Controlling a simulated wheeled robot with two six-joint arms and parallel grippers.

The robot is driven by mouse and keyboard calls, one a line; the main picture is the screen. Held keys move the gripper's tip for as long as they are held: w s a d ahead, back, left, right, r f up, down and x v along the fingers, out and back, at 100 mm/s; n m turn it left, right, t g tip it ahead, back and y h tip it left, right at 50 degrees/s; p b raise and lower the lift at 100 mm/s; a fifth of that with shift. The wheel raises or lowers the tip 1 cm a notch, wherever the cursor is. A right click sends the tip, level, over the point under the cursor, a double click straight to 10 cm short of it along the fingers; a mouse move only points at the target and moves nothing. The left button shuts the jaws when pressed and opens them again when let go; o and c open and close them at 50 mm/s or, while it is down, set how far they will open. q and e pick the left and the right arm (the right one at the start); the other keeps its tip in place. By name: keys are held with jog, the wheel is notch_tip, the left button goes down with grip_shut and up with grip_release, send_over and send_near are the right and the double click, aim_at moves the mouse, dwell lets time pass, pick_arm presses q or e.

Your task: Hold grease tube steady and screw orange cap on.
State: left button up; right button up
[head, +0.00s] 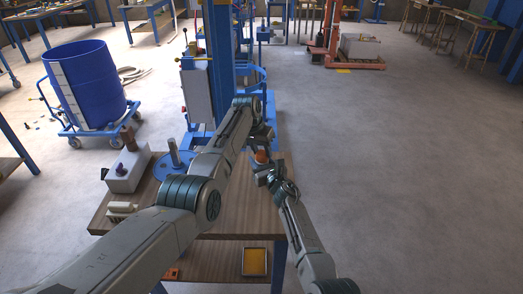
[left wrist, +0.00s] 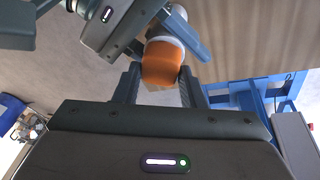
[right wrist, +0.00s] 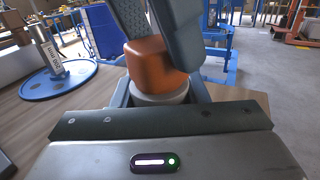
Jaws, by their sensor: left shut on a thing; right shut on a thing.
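The orange cap (head: 261,156) shows between my two grippers over the right end of the wooden table. My left gripper (left wrist: 160,82) is shut on the cap, which is also in the left wrist view (left wrist: 161,62). My right gripper (right wrist: 162,88) is shut on the whitish grease tube (right wrist: 160,98), just below the cap (right wrist: 155,68). The cap sits at the tube's end, in line with it, and seems to touch it. I cannot tell how far it is screwed on. Most of the tube is hidden by the right gripper.
The wooden table (head: 215,220) holds a blue round base with a metal post (head: 174,158) and a grey box (head: 127,176) at the left. A blue mixer column (head: 218,60) stands behind. A yellow tray (head: 255,261) lies on the lower shelf. The floor at right is clear.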

pick_arm(q)
jog(key=shift+d+r, duration=0.25)
jog(key=shift+d, duration=0.1)
pick_arm(e)
jog(key=shift+s+a+f, duration=0.15)
jog(key=shift+a, duration=0.2)
pick_arm(q)
jog(key=o, duration=1.1)
jog(key=shift+c, duration=0.2)
pick_arm(e)
jog(key=shift+d, duration=0.1)
pick_arm(q)
jog(key=shift+a+f, duration=0.1)
jog(key=shift+a, duration=0.1)
pick_arm(e)
jog(key=shift+d, duration=0.1)
pick_arm(q)
jog(key=shift+a, duration=0.1)
pick_arm(e)
jog(key=shift+d, duration=0.1)
pick_arm(q)
jog(key=v, duration=1.2)
jog(key=d+v, duration=0.1)
jog(key=v, duration=0.9)
jog(key=shift+w+r, duration=0.25)
jog(key=shift+r, duration=0.3)
